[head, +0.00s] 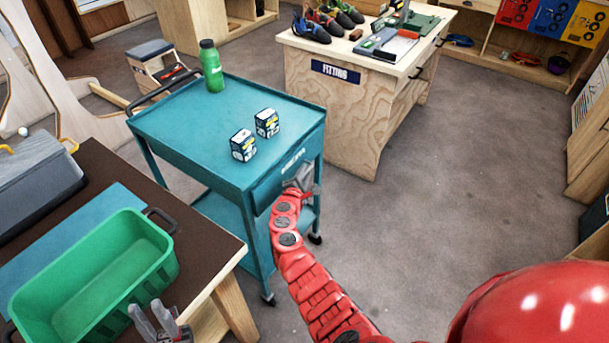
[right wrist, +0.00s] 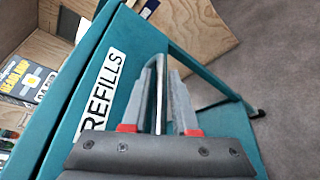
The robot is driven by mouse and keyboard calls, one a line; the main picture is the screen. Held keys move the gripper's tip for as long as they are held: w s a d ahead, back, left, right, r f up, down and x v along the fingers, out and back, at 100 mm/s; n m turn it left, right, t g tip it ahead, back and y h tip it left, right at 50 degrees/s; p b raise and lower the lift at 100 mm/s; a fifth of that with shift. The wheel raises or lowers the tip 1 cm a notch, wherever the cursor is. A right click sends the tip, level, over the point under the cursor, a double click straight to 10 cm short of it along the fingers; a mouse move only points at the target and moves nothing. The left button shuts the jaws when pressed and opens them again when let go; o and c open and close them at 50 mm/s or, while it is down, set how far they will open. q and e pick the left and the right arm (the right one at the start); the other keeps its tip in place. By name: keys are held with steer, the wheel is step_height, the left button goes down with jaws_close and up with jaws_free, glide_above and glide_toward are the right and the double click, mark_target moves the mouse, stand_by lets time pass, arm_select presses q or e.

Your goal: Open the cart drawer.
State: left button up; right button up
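The teal cart (head: 205,125) stands in the middle of the head view, with its drawer front (head: 270,190) facing right and towards me. The drawer front carries a REFILLS label (right wrist: 103,90) in the right wrist view. My right gripper (head: 302,180) is at this front. In the right wrist view its fingers (right wrist: 160,95) stand on either side of the thin pale drawer handle (right wrist: 159,90), with narrow gaps visible. My left gripper (head: 157,318) is open and empty beside the green bin.
Two small boxes (head: 243,145) and a green bottle (head: 211,66) stand on the cart top. A dark table with a green bin (head: 150,275) is at front left. The wooden FITTING bench (head: 340,105) stands behind. Floor right of the cart is clear.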

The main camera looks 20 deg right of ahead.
steer(key=shift+w+d, duration=0.15)
steer(key=shift+w, duration=0.15)
steer(key=shift+c, duration=0.3)
jaws_close()
stand_by(1.0)
